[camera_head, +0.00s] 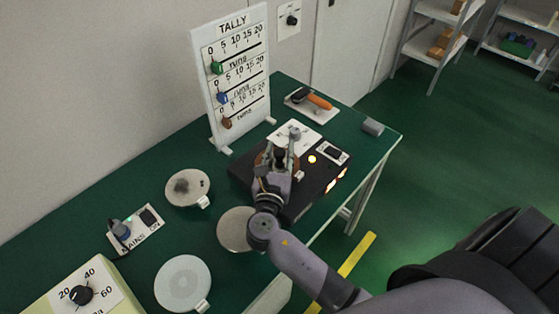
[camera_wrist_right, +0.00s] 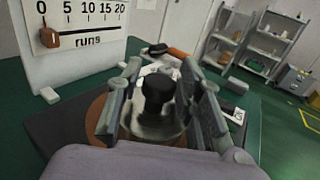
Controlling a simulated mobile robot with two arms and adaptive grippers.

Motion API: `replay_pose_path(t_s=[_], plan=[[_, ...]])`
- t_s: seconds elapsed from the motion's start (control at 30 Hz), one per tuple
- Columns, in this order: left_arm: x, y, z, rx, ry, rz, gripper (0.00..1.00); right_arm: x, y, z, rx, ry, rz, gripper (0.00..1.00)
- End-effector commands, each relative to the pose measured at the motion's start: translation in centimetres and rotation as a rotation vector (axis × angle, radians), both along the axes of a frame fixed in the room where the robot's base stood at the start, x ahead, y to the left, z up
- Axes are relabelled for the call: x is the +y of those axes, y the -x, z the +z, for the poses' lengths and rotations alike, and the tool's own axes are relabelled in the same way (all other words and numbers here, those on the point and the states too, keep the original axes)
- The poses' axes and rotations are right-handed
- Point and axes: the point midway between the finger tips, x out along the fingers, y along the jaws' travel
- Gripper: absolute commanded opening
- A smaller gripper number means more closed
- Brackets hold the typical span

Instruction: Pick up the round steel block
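The round steel block shows in the right wrist view (camera_wrist_right: 158,122) as a shiny low cylinder with a black knob on top. It sits over a brown round plate (camera_wrist_right: 98,112) on a dark machine. My right gripper (camera_wrist_right: 160,80) is low over it, one finger on each side of the block and knob. The fingers are wide apart, and I see no clear contact. In the head view my right gripper (camera_head: 280,155) hides most of the block; the knob shows between the fingers. My left gripper is not in view.
The dark machine (camera_head: 315,182) has lit lamps. Round discs (camera_head: 187,187) (camera_head: 182,284) (camera_head: 236,229) lie on the green bench (camera_head: 85,212). A tally board (camera_head: 232,75) stands behind. An orange-handled tool (camera_head: 318,101) and a grey block (camera_head: 373,127) are at the far end.

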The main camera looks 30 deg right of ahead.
Motion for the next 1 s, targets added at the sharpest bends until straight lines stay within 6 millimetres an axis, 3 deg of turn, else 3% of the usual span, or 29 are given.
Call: replay_pose_path(t_s=[0.47, 1.0], plan=[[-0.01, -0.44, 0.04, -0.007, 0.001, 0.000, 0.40, 0.03, 0.02, 0.00, 0.000, 0.000, 0.000, 0.00], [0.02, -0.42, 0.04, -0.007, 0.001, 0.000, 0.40, 0.04, 0.02, 0.00, 0.000, 0.000, 0.000, 0.00]])
